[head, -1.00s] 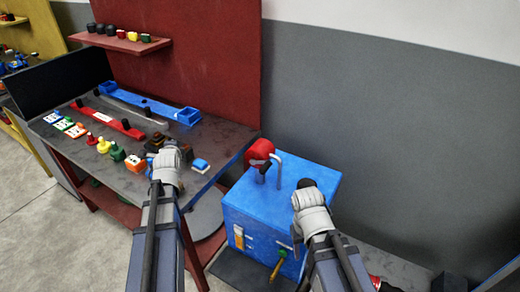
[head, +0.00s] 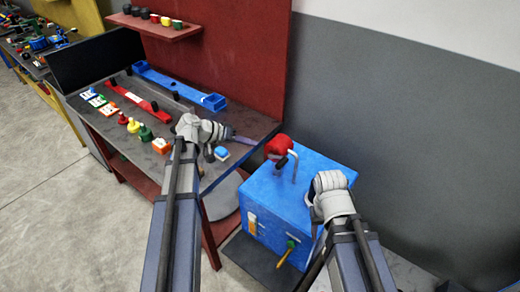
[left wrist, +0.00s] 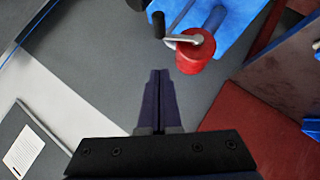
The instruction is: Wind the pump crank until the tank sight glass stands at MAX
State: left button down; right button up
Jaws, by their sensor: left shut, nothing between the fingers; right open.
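The blue pump tank (head: 318,170) stands right of the bench. Its red crank hub (head: 278,147) is on top; in the left wrist view the hub (left wrist: 192,58) carries a silver crank arm (left wrist: 184,39) with a black handle (left wrist: 158,24). A pale strip with orange (head: 252,226), perhaps the sight glass, is on the tank's front; its level is too small to read. My left gripper (head: 250,140) is shut and empty, left of the hub and apart from it; its fingers (left wrist: 160,74) point toward the crank. My right gripper (head: 309,199) is open over the tank, fingertips partly hidden.
A yellow lever with a green knob (head: 288,252) is on the tank's front. A grey bent bar (head: 294,167) stands beside the hub. The bench (head: 185,175) at left holds coloured parts and a blue tray (head: 180,84). A grey wall is behind the tank.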

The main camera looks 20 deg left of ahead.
pick_arm(q)
jog(key=s+f+b+x, duration=0.1)
jog(key=s+b+x, duration=0.1)
jog(key=b+x, duration=0.5)
jog(key=shift+s+x, duration=0.25)
jog(key=shift+x, duration=2.25)
jog(key=shift+s+d+f, duration=0.1)
jog(key=shift+f, duration=0.15)
